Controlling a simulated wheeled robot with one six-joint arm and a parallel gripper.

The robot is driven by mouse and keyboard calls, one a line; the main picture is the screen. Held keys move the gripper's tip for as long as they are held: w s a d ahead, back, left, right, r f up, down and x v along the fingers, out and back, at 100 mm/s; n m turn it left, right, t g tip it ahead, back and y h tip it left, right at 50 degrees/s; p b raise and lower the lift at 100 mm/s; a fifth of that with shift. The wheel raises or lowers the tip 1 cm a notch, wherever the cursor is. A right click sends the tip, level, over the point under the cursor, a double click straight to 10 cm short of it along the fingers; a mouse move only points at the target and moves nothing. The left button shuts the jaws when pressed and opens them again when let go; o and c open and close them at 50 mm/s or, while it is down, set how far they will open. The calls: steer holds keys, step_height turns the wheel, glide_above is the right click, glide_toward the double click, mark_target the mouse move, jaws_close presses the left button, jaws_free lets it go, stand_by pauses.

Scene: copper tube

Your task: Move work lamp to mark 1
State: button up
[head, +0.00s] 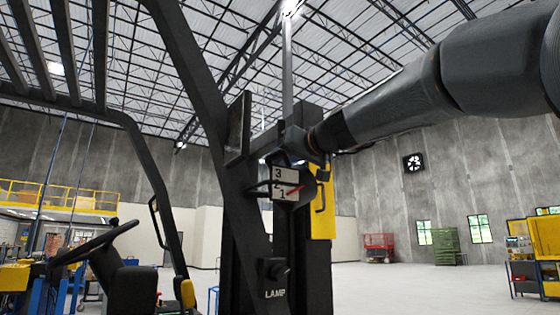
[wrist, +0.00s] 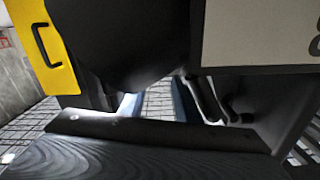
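A pale plate (head: 284,174) with the numbers 3, 2 and 1 from top to bottom is on the dark mast. A red pointer (head: 294,190) lies across its lower part near the 1; its exact reading is unclear. A dark rounded body (head: 308,188), which may be the work lamp, is just right of the plate. It seems to show in the wrist view (wrist: 135,50), beside the plate (wrist: 255,35). A knob (head: 273,268) above the word LAMP is lower down. My gripper (head: 303,150) is close above the plate; its fingers are not clear, nor is any contact.
A yellow panel (head: 322,205) with a black handle stands right of the plate; it is also in the wrist view (wrist: 45,50). The dark mast (head: 305,265) and a slanted post (head: 205,85) crowd the arm's end. The floor (head: 420,290) at right is open.

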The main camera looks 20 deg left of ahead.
steer(key=shift+b+v, duration=2.05)
steer(key=shift+v, duration=1.9)
